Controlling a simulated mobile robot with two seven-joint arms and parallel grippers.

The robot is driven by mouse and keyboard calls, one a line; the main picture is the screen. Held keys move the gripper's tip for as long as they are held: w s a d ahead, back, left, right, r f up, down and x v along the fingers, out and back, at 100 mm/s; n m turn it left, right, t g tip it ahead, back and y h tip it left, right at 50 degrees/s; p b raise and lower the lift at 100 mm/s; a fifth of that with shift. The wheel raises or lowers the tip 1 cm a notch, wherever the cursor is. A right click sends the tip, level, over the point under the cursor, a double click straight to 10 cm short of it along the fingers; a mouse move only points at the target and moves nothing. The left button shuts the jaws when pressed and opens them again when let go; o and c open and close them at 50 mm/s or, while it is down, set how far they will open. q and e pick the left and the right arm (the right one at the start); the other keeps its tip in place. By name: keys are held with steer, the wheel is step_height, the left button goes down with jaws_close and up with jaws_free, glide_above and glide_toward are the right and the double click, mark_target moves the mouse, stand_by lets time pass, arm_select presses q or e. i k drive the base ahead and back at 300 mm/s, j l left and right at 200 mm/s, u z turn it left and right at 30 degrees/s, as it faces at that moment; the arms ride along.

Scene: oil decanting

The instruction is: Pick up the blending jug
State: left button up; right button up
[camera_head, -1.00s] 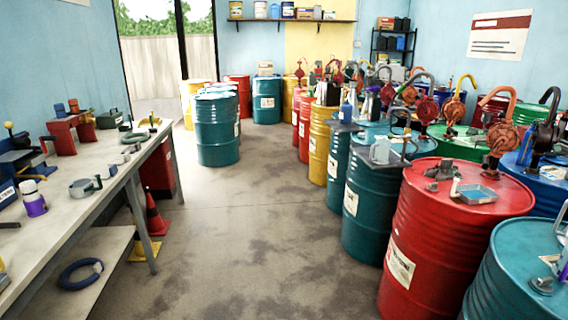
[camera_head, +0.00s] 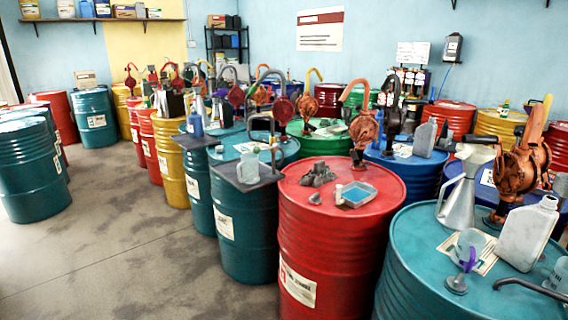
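I cannot tell for sure which vessel is the blending jug. A small clear jug with a purple handle (camera_head: 467,247) stands on the near teal drum (camera_head: 420,262) at the right. A grey metal pouring can (camera_head: 461,196) stands behind it, and a pale plastic canister (camera_head: 527,234) stands to its right. A light grey jug-like container (camera_head: 248,167) stands on a dark tray on a teal drum near the middle. Neither of my grippers is in view.
A red drum (camera_head: 335,240) carries a blue-filled tray (camera_head: 356,195) and grey rags. Several drums with hand pumps, including an orange pump (camera_head: 520,165), crowd the right and back. Concrete floor (camera_head: 150,255) is clear at the left front.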

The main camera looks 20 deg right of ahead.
mark_target(250, 162)
steer(key=i+j+z, duration=0.15)
steer(key=i+z, duration=0.2)
steer(key=z, duration=0.15)
steer(key=i+j+z, duration=0.25)
steer(key=z, duration=0.25)
steer(key=i+j, duration=0.05)
